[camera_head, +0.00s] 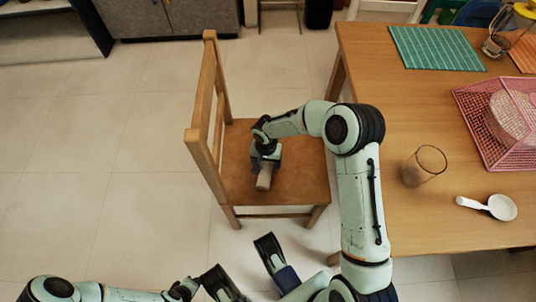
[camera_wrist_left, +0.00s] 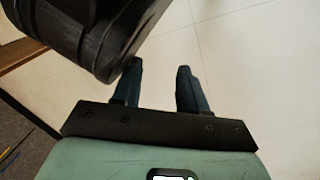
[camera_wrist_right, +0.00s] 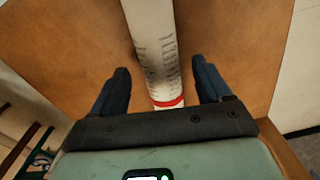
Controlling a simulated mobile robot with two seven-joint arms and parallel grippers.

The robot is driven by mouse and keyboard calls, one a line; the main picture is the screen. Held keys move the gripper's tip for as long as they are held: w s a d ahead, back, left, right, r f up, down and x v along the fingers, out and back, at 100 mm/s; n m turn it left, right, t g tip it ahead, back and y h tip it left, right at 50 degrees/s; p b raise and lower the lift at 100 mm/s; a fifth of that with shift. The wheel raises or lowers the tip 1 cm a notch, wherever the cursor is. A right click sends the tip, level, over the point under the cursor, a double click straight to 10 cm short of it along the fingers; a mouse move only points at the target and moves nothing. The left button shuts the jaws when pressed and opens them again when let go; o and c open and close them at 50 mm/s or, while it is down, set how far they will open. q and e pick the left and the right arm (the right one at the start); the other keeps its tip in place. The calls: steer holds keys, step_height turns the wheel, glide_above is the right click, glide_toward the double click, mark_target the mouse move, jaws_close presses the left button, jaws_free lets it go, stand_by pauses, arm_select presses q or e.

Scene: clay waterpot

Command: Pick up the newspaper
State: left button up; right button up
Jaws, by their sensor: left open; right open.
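The newspaper (camera_wrist_right: 155,45) is a pale roll with printed letters and a red band near its close end. It lies on the brown seat of a wooden chair (camera_head: 294,172). In the head view only a short end of the newspaper (camera_head: 264,179) shows below my right gripper (camera_head: 265,165). In the right wrist view my right gripper (camera_wrist_right: 160,68) is open, its two fingers on either side of the roll with gaps between. My left gripper (camera_wrist_left: 160,66) is open and empty, with pale floor tiles beyond its fingers.
A wooden table (camera_head: 382,88) stands right of the chair. It holds a glass (camera_head: 424,166), a white spoon-like scoop (camera_head: 488,206), a pink mesh cover (camera_head: 500,120) and a green mat (camera_head: 437,48). The chair's backrest (camera_head: 205,110) rises left of my right gripper. Floor left is clear.

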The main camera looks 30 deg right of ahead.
step_height(320, 180, down, 2)
steer(key=shift+f, duration=0.25)
steer(key=shift+r, duration=0.1)
steer(key=c, duration=1.2)
steer(key=shift+c, duration=0.2)
